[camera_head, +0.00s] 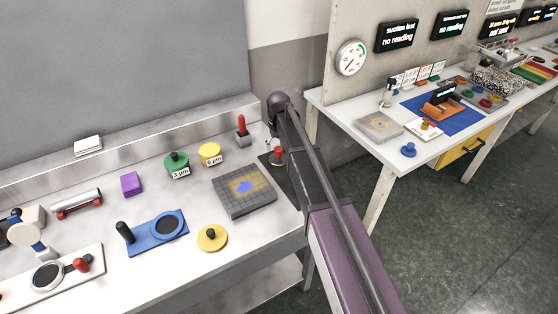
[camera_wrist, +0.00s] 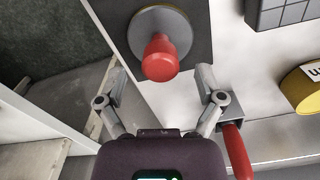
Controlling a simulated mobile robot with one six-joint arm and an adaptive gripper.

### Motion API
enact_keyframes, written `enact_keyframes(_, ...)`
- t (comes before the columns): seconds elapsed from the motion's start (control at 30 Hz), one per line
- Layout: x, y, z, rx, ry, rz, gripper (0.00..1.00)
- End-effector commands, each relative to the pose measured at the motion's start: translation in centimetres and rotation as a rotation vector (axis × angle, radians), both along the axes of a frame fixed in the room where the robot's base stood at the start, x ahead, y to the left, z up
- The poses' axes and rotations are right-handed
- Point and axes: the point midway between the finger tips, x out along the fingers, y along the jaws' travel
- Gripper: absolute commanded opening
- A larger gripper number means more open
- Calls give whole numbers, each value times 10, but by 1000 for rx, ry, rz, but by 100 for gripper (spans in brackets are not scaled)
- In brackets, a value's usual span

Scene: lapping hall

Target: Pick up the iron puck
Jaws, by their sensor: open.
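A grey round puck with a red knob, which looks like the iron puck (camera_wrist: 176,20), sits on a dark plate (camera_wrist: 199,52) near the bench's right end. Its red knob also shows in the head view (camera_head: 278,153), partly beside my arm. In the wrist view my gripper (camera_wrist: 160,74) is open, one finger to each side of the red knob. The knob lies between and slightly ahead of the fingertips in the picture, with no visible contact. The height gap cannot be told. In the head view my gripper is hidden.
A grey block with a red lever (camera_head: 241,138) stands close by, its handle near my right finger (camera_wrist: 236,150). A yellow weight (camera_head: 210,152), a green weight (camera_head: 176,166) and a gridded plate (camera_head: 232,200) lie to the left. The bench edge drops to floor on the right.

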Motion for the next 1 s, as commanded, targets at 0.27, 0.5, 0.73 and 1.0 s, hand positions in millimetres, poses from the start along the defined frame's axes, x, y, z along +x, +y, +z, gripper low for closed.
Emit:
enact_keyframes(0.27, 0, 0, -24, 0, 0, 0, 87)
enact_keyframes(0.5, 0, 0, -31, 0, 0, 0, 87)
enact_keyframes(0.73, 0, 0, -31, 0, 0, 0, 87)
enact_keyframes(1.0, 0, 0, -31, 0, 0, 0, 87)
